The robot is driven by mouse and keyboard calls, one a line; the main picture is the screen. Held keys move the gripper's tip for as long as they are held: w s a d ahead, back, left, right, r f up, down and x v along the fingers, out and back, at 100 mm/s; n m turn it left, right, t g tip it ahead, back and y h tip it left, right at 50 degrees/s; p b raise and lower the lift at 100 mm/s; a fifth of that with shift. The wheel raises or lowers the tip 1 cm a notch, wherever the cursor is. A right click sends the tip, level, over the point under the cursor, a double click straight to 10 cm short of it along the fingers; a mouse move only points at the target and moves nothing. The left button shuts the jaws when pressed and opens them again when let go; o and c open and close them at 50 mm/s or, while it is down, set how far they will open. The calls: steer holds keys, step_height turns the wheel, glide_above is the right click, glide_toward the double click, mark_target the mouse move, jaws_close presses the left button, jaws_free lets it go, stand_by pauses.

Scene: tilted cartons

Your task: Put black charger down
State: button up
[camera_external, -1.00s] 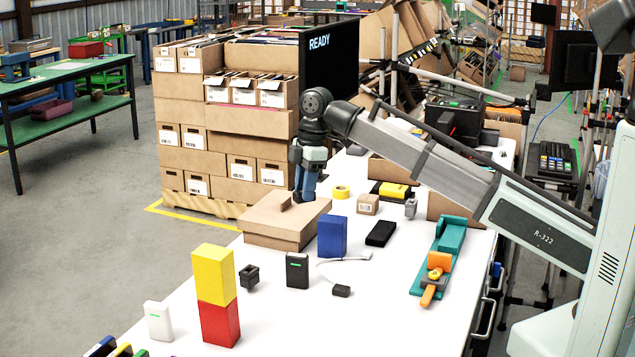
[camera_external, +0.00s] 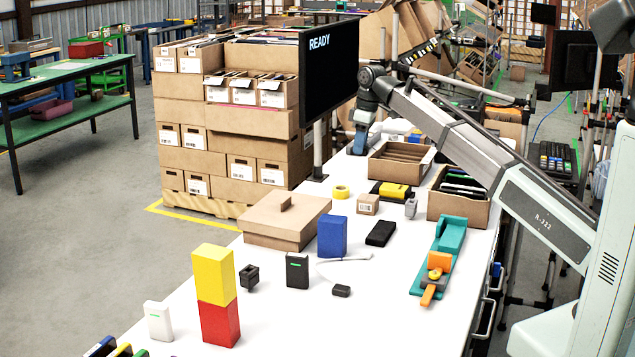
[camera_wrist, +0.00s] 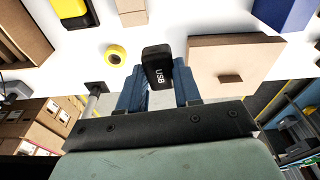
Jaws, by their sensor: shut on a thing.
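My gripper (camera_external: 359,148) hangs at the far end of the white table, left of an open cardboard box (camera_external: 386,177). In the wrist view, its blue fingers (camera_wrist: 158,88) are shut on a black charger (camera_wrist: 157,62) marked "USB". The charger sticks out past the fingertips over the white tabletop. I cannot make the charger out in the external view. Whether it touches the table is unclear.
A lidded carton (camera_external: 285,219), a yellow tape roll (camera_external: 341,192), a small box (camera_external: 367,204), a blue box (camera_external: 332,237) and a black box (camera_external: 380,233) stand nearer. A second open box (camera_external: 458,207) is at right. The monitor (camera_external: 329,70) stands close left of my gripper.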

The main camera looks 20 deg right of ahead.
steer(key=m, duration=0.1)
glide_above(367, 197)
steer(key=shift+s+d+f, duration=0.1)
steer(key=shift+d+f, duration=0.05)
steer(key=shift+f, duration=3.65)
steer(key=shift+s+d+f, duration=0.1)
steer(key=shift+f, duration=3.65)
steer(key=o, duration=1)
steer(key=shift+f, duration=0.1)
steer(key=shift+o, duration=0.2)
step_height(367, 197, up, 12)
steer(key=s+d, duration=0.1)
steer(key=shift+s+d, duration=0.1)
